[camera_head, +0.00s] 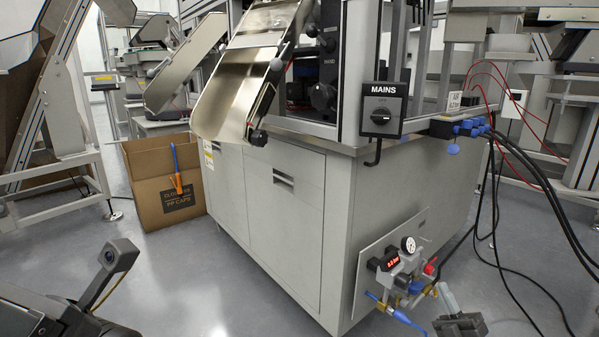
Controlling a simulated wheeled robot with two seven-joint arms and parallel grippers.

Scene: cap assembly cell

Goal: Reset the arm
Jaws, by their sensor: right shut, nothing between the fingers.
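My right gripper (446,293) shows at the bottom right, in front of the machine cabinet's lower corner. Its pale fingers are together and hold nothing. In the picture they lie close to the right side of the air valve unit (405,275); I cannot tell whether they touch it. Part of my left arm shows at the bottom left corner, but its gripper is not visible.
The grey machine cabinet (265,205) fills the middle, with a MAINS switch (382,110) and a sloping metal chute (240,90). A cardboard box (150,200) stands left of it. Black cables (510,155) hang at right. Floor (210,265) at front left is clear.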

